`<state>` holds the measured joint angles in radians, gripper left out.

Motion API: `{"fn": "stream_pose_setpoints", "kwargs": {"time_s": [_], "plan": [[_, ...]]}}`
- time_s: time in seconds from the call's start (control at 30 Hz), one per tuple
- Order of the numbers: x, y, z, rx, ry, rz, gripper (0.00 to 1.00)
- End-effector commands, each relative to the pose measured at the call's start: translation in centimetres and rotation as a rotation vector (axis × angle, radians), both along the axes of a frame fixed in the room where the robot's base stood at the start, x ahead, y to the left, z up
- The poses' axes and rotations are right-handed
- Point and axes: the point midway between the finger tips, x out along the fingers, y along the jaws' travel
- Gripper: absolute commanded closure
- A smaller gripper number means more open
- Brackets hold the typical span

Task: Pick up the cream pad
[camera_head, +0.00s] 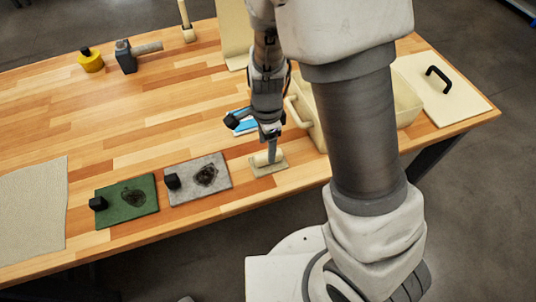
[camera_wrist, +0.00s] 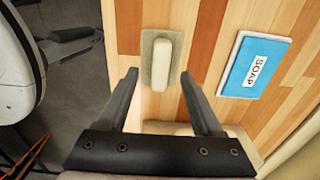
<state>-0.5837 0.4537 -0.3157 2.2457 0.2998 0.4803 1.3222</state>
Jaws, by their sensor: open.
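The cream pad (camera_head: 280,166) lies flat on the wooden table near its front edge, with a raised cream grip on top. In the wrist view the cream pad (camera_wrist: 147,64) shows upper middle, its rounded grip (camera_wrist: 162,62) between and beyond my fingertips. My gripper (camera_wrist: 158,77) is open and empty, with one finger to each side of the grip's line. In the head view my gripper (camera_head: 270,152) is just above the pad and partly covers it. I cannot tell whether the fingers touch the pad.
A blue soap packet (camera_wrist: 255,65) lies right of the pad. A grey pad (camera_head: 198,187) and a green pad (camera_head: 127,209) lie to the left. A cream bin (camera_head: 306,119) stands close behind and right. A hammer (camera_head: 135,54) and yellow item (camera_head: 90,62) are far back left.

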Motion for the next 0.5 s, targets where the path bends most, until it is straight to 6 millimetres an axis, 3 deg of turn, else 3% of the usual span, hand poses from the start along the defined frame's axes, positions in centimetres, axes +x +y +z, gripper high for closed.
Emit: {"fn": "stream_pose_setpoints", "kwargs": {"time_s": [0.3,0.5], "plan": [[0.2,-0.4,-4.0,-0.002,0.003,0.000,0.32],[0.3,-0.4,-5.1,-0.002,-0.002,0.000,0.32]]}}
